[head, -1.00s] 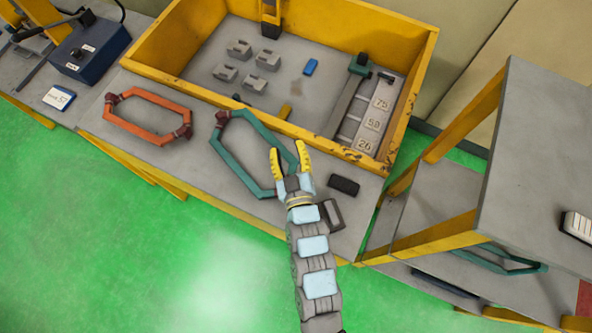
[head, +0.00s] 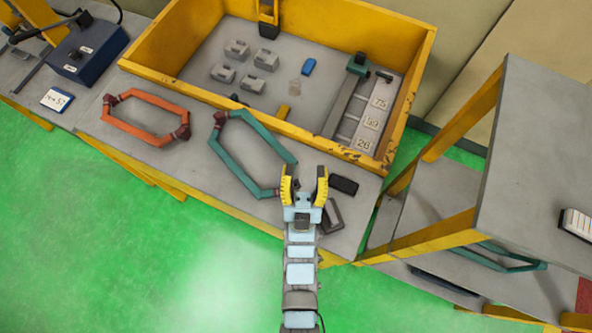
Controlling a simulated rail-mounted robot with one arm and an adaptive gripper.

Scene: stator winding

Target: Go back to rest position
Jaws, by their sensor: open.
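My gripper (head: 304,188) is open and empty in the head view, its yellow fingers apart over the front edge of the workbench (head: 200,160). A teal hexagonal coil (head: 232,168) lies on the bench just left of the gripper. The left finger overlaps the coil's lower right end in the picture; I cannot tell whether they touch. An orange hexagonal coil (head: 128,128) lies farther left on the bench. My arm reaches up from the bottom edge.
Behind is a yellow-walled box (head: 200,97) holding several grey blocks, a blue piece (head: 309,66) and numbered slots. Green floor is open at lower left.

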